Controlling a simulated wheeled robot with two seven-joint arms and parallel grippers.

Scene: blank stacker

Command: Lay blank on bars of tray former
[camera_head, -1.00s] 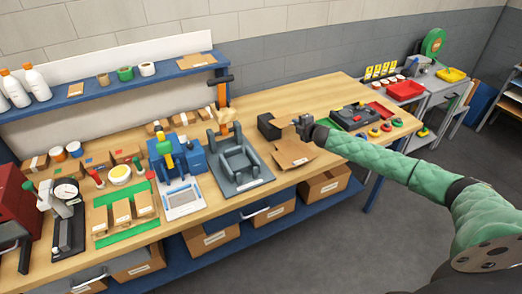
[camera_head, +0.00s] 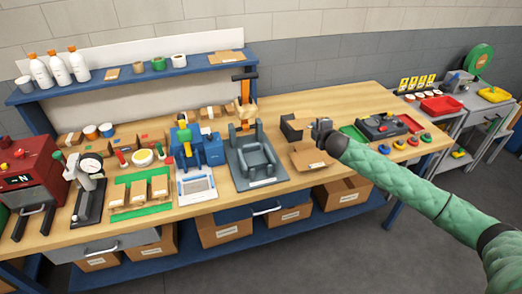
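A flat brown cardboard blank (camera_head: 311,158) lies near the front edge of the bench, just right of the tray former. The tray former (camera_head: 236,162) is a dark grey fixture with raised bars and an upright orange lever (camera_head: 246,90). No blank shows on its bars. My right gripper (camera_head: 319,127) is above and behind the flat blank, beside a black holder (camera_head: 289,129) with brown material at it. The fingers are small and dark, so I cannot tell whether they are open or grip anything. My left gripper is out of view.
A blue press (camera_head: 210,150) stands left of the former. A green mat (camera_head: 142,211) with cartons is farther left. A black control box (camera_head: 382,126) and coloured buttons (camera_head: 412,141) are to the right. Boxes sit on the shelf below.

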